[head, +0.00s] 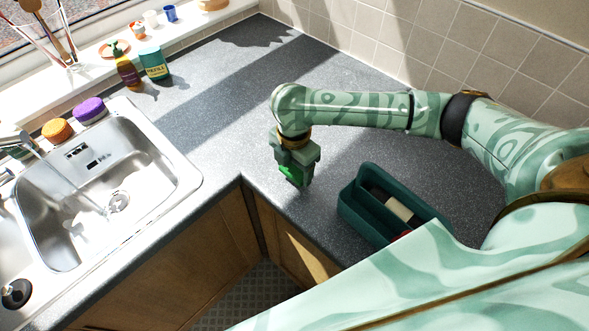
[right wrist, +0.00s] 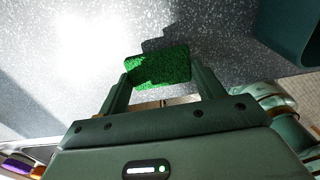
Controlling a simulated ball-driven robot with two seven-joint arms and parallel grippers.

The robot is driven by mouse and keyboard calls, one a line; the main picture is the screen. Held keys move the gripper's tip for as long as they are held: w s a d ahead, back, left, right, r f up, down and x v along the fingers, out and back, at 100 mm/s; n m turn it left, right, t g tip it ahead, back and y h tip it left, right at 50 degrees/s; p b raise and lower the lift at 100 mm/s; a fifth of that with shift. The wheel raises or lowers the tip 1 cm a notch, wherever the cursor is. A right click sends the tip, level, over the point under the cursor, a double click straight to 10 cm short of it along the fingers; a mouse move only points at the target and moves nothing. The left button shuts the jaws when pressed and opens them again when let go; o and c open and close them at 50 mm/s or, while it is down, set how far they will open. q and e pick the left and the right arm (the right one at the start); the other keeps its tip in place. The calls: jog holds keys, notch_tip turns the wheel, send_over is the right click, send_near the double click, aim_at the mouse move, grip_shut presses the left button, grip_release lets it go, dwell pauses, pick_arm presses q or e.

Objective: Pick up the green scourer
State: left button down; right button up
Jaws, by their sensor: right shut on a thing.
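The green scourer (right wrist: 160,68) is a bright green, rough-textured block. In the right wrist view it sits between the two fingers of my right gripper (right wrist: 158,82), which is shut on it. In the head view the scourer (head: 291,173) shows as a green patch at the fingers of my right gripper (head: 295,178), over the grey worktop near its inner corner. Part of the scourer is hidden by the gripper there. I cannot tell whether it touches the worktop. My left gripper is not in view.
A dark green caddy (head: 362,213) with items inside stands right of the gripper. The steel sink (head: 165,178) is at left, with an orange sponge (head: 57,130) and a purple one (head: 89,110) behind it. Bottles (head: 154,63) stand near the sill. The worktop (head: 215,120) behind the gripper is clear.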

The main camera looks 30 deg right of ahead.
jog(key=s+a+r+p, duration=0.5)
jog(key=s+a+r, duration=0.5)
jog(key=shift+r+p, duration=0.2)
jog(key=shift+p, duration=0.15)
